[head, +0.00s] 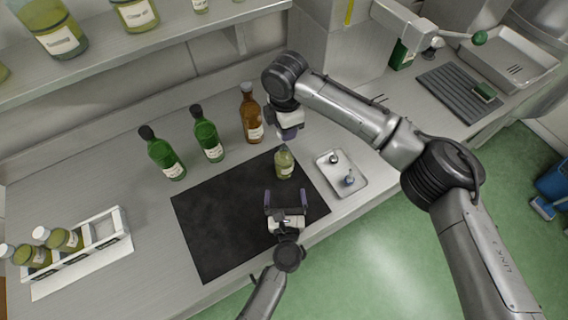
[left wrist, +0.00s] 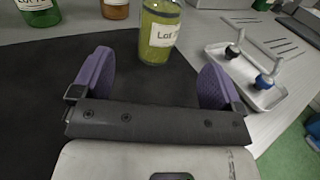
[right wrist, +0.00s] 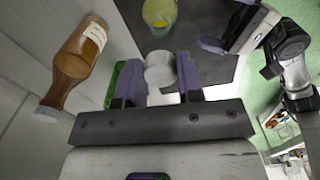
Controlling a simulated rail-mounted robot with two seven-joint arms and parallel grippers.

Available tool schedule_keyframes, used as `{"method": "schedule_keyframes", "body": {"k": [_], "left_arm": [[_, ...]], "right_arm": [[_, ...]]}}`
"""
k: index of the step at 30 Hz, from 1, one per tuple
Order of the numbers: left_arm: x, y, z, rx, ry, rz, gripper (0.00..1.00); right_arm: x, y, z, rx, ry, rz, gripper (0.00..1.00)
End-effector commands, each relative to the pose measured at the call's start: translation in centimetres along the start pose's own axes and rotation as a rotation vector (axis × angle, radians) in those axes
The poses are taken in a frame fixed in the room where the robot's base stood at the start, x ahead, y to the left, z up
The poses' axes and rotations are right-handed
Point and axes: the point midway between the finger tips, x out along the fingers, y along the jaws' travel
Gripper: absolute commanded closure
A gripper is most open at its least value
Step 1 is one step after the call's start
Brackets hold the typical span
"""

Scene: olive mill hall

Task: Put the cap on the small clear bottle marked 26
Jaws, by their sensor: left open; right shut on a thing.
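The small clear bottle (head: 284,163) holds yellow-green oil and stands upright on the black mat (head: 220,225). In the left wrist view the bottle (left wrist: 160,30) shows a label starting "Lot"; its number is not readable. The right wrist view shows its open top (right wrist: 160,12). My left gripper (head: 286,198) is open and empty, on the near side of the bottle, its fingers apart from it. My right gripper (head: 289,132) is shut on a white cap (right wrist: 160,70), above and behind the bottle. The head view hides the cap.
A metal tray (head: 324,180) with two small stoppers lies right of the bottle. Two green bottles (head: 207,135) and a brown bottle (head: 251,115) stand behind the mat. A white rack (head: 105,248) with white-capped oil bottles is at the left. The mat's left part is clear.

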Motion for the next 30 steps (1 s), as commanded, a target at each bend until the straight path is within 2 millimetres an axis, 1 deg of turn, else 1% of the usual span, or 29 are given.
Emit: {"method": "schedule_keyframes", "body": {"k": [5, 12, 18, 24, 30], "left_arm": [[2.4, 0.0, 0.1, 0.001, -0.003, 0.0, 0.08], [6.4, 0.0, 0.1, 0.003, -0.003, -0.001, 0.08], [9.2, 0.0, 0.1, 0.003, -0.002, -0.001, 0.08], [10.9, 0.0, 0.1, 0.002, -0.001, -0.001, 0.08], [11.5, 0.0, 0.0, 0.001, -0.001, -0.001, 0.08]], "right_arm": [[0.0, 0.0, 0.0, 0.001, 0.0, 0.0, 0.88], [0.0, 0.0, 0.0, 0.001, 0.0, 0.0, 0.88], [0.0, 0.0, 0.0, 0.001, 0.0, 0.0, 0.88], [0.0, 0.0, 0.0, 0.001, 0.0, 0.0, 0.88], [0.0, 0.0, 0.0, 0.001, 0.0, 0.0, 0.88]]}}
